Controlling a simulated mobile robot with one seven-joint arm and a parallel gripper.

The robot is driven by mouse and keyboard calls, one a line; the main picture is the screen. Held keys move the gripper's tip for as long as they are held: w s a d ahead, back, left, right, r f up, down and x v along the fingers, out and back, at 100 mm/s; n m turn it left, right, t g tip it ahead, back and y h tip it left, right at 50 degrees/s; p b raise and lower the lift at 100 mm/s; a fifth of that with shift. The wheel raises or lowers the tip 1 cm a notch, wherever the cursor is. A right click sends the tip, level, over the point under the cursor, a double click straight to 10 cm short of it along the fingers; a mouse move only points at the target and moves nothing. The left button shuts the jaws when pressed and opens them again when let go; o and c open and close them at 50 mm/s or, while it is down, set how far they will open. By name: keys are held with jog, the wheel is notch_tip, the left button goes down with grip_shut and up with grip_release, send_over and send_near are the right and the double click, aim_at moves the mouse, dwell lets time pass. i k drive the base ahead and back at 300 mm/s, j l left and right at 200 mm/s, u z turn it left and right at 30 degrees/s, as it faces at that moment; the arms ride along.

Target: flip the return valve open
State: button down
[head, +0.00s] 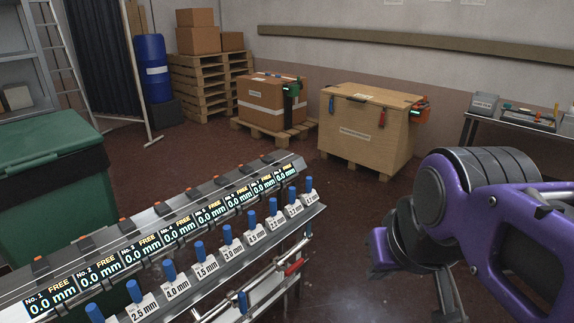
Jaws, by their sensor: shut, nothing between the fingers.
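Below the sloped row of gauges, a pipe assembly runs along the front of the bench. A red lever (294,267) sits on it near its right end, lying roughly along the pipe. A blue handle (243,302) is on the same assembly, lower and to the left. Labels there are too small to read, so I cannot tell which one is the return valve. My purple and black arm fills the right side, apart from the bench and to the right of the red lever.
Several displays (165,243) reading 0.0 mm and blue-topped knobs (228,235) line the bench. A green bin (50,170) stands behind it at left. A wooden crate (365,130) and a pallet carton (265,100) stand behind. Floor between bench and arm is clear.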

aim_at(242, 305)
jog(key=u, duration=0.75)
jog(key=i+j+z, duration=0.25)
jog(key=j, duration=0.2)
jog(key=k+j+z, duration=0.1)
jog(key=k+j, duration=0.15)
jog(key=j, duration=0.15)
jog(key=k+j, duration=0.3)
jog(key=i+j+z, duration=0.05)
jog(key=j, duration=0.05)
